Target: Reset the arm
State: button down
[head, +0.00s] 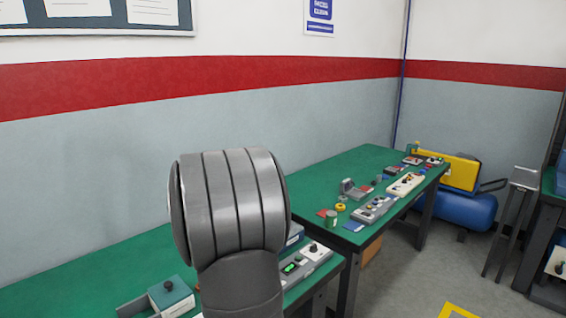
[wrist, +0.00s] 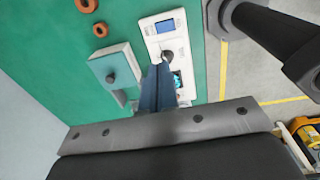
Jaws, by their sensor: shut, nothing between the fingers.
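My gripper (wrist: 160,72) shows in the wrist view as two narrow dark blue fingers pressed together. It is shut with nothing between the fingers. It points over the front part of a green bench (wrist: 50,28), with its tips over or near a white control panel (wrist: 168,24) that has a small screen and a dark knob. I cannot tell whether the tips touch the panel. In the head view my grey arm link fills the middle, and the gripper is not visible there.
A grey-and-teal box with a knob (wrist: 108,62) lies left of the fingers, with orange rings (wrist: 100,30) nearby. In the head view a second green bench (head: 340,165) holds several small devices. A blue compressor tank (head: 465,212) stands behind it. Open floor lies at right.

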jog(key=s+d+r, duration=0.2)
jog(key=s+r, duration=0.1)
jog(key=r, duration=0.9)
jog(key=shift+s+d+r+t+y, duration=0.15)
jog(key=shift+d+t+y, duration=0.05)
jog(key=shift+t+y, duration=0.1)
jog(key=w+a+f, duration=0.1)
jog(key=w+f, duration=0.1)
jog(key=f, duration=0.8)
jog(key=w+a+f, duration=0.2)
jog(key=f, duration=0.8)
jog(key=shift+a+f+g+h, duration=0.25)
jog(key=shift+a+g+h, duration=0.05)
jog(key=shift+g+h, duration=0.1)
jog(key=shift+r, duration=0.1)
